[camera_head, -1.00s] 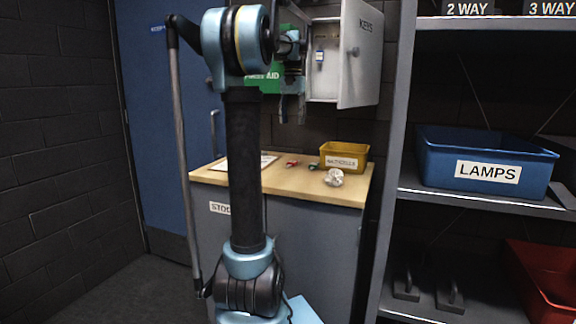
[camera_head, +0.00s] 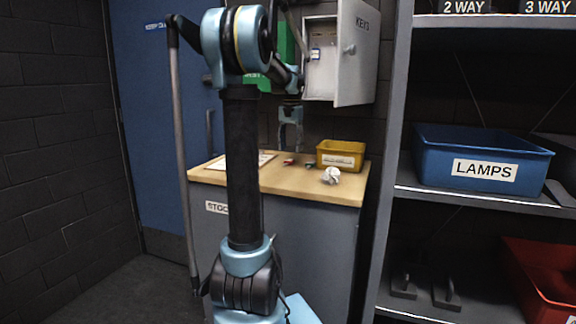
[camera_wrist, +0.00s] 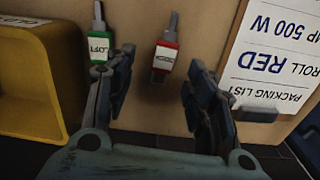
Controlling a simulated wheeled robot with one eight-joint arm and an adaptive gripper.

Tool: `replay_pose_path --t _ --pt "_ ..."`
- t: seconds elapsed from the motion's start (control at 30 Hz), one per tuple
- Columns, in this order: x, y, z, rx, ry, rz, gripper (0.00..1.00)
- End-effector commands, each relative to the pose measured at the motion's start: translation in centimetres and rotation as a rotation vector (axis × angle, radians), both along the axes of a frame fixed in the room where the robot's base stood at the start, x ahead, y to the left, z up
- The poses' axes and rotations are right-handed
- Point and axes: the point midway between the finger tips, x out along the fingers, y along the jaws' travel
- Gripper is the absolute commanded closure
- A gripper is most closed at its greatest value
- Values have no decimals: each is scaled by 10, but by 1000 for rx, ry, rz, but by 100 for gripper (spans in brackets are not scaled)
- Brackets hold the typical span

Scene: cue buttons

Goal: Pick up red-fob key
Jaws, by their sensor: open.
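The red-fob key (camera_wrist: 164,58) lies on the wooden counter (camera_head: 335,190), its metal shaft pointing up in the wrist view. Its fob label is too blurred to read. It also shows as a small red spot in the head view (camera_head: 290,161). My gripper (camera_wrist: 159,64) is open and empty, with one finger on each side of the red fob in the wrist view. In the head view my gripper (camera_head: 290,143) hangs just above the key; the exact height gap cannot be told. A green-fob key (camera_wrist: 100,46) labelled LOFT lies to the left, beside the left finger.
A yellow bin (camera_wrist: 35,75) stands left of the keys in the wrist view. A packing-list clipboard (camera_wrist: 275,60) lies to the right. A crumpled white lump (camera_head: 331,175) is on the counter. The open key cabinet (camera_head: 357,60) is above. Shelving stands at the right.

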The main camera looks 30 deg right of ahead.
Motion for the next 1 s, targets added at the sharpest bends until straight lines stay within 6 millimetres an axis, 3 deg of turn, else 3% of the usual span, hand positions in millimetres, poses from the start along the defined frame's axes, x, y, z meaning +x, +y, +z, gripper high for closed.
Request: replay_pose_path --t 0.47,0.77,0.8,1.0 --pt "5 5 -49 0 0 0 50" --pt "5 5 -54 0 0 0 50" --pt "5 5 -54 0 0 0 52" --pt "5 4 -54 0 0 -2 94"
